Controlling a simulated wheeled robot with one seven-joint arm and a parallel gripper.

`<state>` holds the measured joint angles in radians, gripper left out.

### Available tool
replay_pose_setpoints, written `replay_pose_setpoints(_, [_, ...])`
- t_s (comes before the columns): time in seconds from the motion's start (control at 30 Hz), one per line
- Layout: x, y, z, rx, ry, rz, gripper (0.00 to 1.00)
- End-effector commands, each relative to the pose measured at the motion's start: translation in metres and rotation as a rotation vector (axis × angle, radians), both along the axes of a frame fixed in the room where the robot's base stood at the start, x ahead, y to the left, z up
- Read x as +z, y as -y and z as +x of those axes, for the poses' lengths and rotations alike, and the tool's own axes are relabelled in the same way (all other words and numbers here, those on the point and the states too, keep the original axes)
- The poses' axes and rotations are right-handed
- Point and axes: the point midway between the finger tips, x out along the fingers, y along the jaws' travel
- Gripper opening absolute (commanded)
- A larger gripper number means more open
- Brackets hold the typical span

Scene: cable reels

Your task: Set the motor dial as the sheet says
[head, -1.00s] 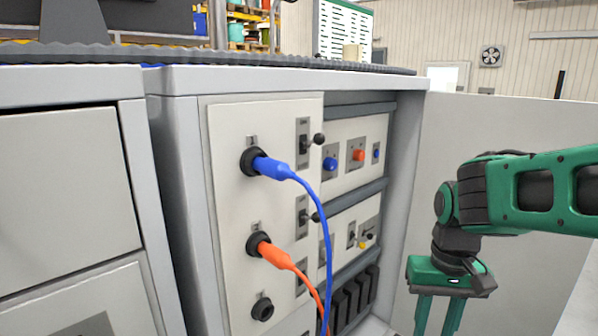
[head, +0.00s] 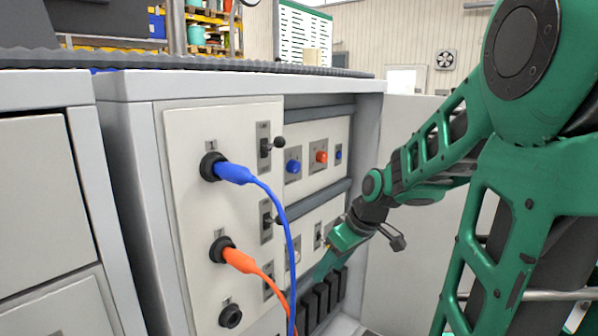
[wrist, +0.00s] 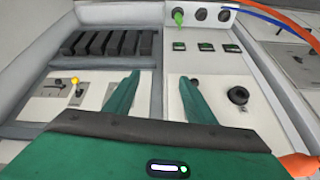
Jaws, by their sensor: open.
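My gripper (head: 322,266) reaches into the open cabinet, in front of the lower inner panel. In the wrist view its two green fingers (wrist: 157,92) are apart with nothing between them. A small yellow knob (wrist: 74,80) shows left of the fingers in the wrist view; my gripper partly hides that panel in the head view. I cannot tell which is the motor dial. A white board with green edges (head: 305,38) stands behind; its text is unreadable.
A blue plug (head: 233,173) and an orange plug (head: 240,260) sit in the front panel, their cables hanging near my gripper. An empty black socket (head: 230,316) lies below. Black lever handles (head: 280,142) stick out. Black blocks (wrist: 110,42) line the cabinet's lower part.

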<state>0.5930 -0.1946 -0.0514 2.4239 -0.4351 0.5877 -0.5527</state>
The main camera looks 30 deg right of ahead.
Motion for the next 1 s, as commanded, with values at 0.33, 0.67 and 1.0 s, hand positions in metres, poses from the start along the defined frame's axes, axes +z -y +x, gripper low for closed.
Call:
replay_pose_setpoints(0.33, [0.07, 0.037, 0.142, 0.391, 0.695, -0.034, 0.5])
replay_pose_setpoints(0.67, [0.156, 0.102, 0.164, 0.387, 1.167, -0.158, 0.5])
replay_pose_setpoints(1.0, [0.166, 0.097, 0.191, 0.385, 1.214, -0.175, 0.5])
